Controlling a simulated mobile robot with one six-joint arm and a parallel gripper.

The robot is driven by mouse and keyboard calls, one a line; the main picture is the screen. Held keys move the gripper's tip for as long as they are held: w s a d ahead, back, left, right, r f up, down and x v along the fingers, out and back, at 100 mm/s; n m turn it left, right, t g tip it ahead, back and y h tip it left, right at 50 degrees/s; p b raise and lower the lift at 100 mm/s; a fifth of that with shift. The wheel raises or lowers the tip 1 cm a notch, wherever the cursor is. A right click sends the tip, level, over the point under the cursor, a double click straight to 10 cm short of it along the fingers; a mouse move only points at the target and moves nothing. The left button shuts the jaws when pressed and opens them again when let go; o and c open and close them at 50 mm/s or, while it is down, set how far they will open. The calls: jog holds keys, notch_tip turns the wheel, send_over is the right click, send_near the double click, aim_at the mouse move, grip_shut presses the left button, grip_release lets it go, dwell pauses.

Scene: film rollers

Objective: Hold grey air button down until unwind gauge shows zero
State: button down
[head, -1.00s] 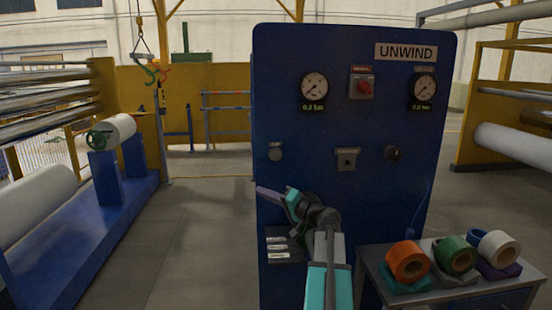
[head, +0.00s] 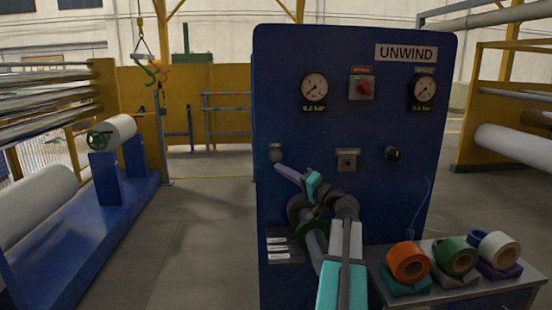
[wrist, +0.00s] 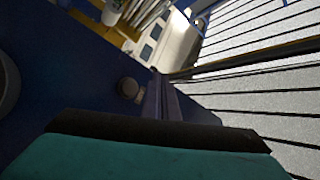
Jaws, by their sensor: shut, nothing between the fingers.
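The grey air button (head: 275,155) is at the left of the blue UNWIND panel (head: 320,215), below the left gauge (head: 314,88). In the wrist view, the round button (wrist: 128,88) sits just left of the shut fingers (wrist: 160,96). I cannot tell whether the tips touch it; it does not look covered.
A red switch (head: 361,87), a right gauge (head: 424,89), a square key switch (head: 347,160) and a black knob (head: 392,153) share the panel. A side table (head: 455,293) with tape rolls stands at right.

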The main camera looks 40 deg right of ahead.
aim_at(273, 156)
jog(key=w+d, duration=0.5)
jog(key=w, duration=0.1)
jog(key=shift+w+d, duration=0.15)
dwell(0.4)
dwell(1.7)
jog(key=shift+w+d+b, duration=0.65)
jog(key=shift+w+b, duration=0.05)
jog(key=shift+b, duration=0.25)
dwell(4.2)
